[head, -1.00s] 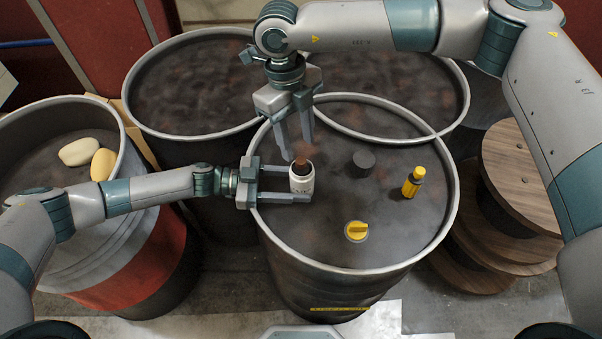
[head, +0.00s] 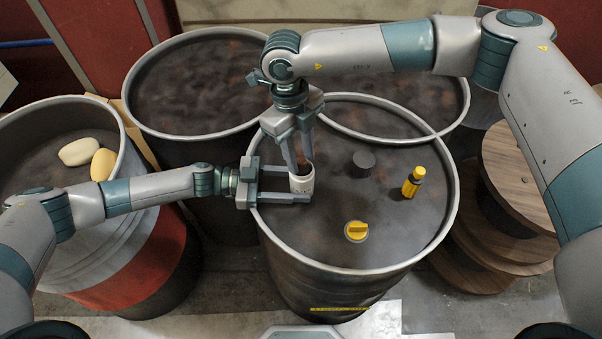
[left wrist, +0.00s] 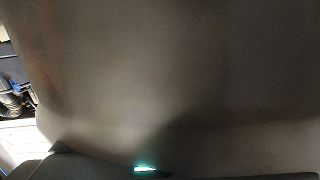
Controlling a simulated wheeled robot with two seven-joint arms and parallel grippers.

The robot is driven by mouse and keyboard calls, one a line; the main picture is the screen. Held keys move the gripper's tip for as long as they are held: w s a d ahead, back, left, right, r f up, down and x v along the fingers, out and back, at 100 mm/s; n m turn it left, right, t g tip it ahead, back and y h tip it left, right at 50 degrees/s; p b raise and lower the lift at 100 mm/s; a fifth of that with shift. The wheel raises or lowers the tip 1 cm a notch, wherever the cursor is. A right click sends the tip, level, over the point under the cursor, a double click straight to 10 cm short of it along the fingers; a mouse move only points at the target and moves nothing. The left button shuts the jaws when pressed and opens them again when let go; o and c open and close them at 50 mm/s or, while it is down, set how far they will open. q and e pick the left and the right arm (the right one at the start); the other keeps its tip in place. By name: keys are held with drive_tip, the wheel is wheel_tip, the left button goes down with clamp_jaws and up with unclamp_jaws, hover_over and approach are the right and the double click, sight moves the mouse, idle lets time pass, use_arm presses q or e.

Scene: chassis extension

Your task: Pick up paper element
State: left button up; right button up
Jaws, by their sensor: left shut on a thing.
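A small white canister (head: 301,184) is held upright over the near drum's left side. My left gripper (head: 285,184) is shut on the canister from the left, one finger on its far side and one on its near side. A brown element (head: 301,160), perhaps the paper element, stands up out of the canister's open top. My right gripper (head: 300,158) points down from above, its fingertips at the canister's mouth beside the brown element. I cannot tell whether its fingers touch the element. The left wrist view shows mostly a blurred grey-brown surface.
Two rounded objects (head: 79,152) lie in the left drum. Wooden spools (head: 520,180) stand at the right.

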clamp_jaws()
wheel_tip(320, 180, up, 10)
idle(0.6)
idle(0.4)
use_arm(q)
drive_tip(key=o, duration=0.9)
drive_tip(key=shift+c, duration=0.2)
drive_tip(key=shift+a, duration=0.15)
drive_tip(key=a, duration=0.7)
drive_tip(key=a+r, duration=0.1)
drive_tip(key=a, duration=0.3)
drive_tip(key=shift+a+r, duration=0.1)
drive_tip(key=shift+a, duration=0.25)
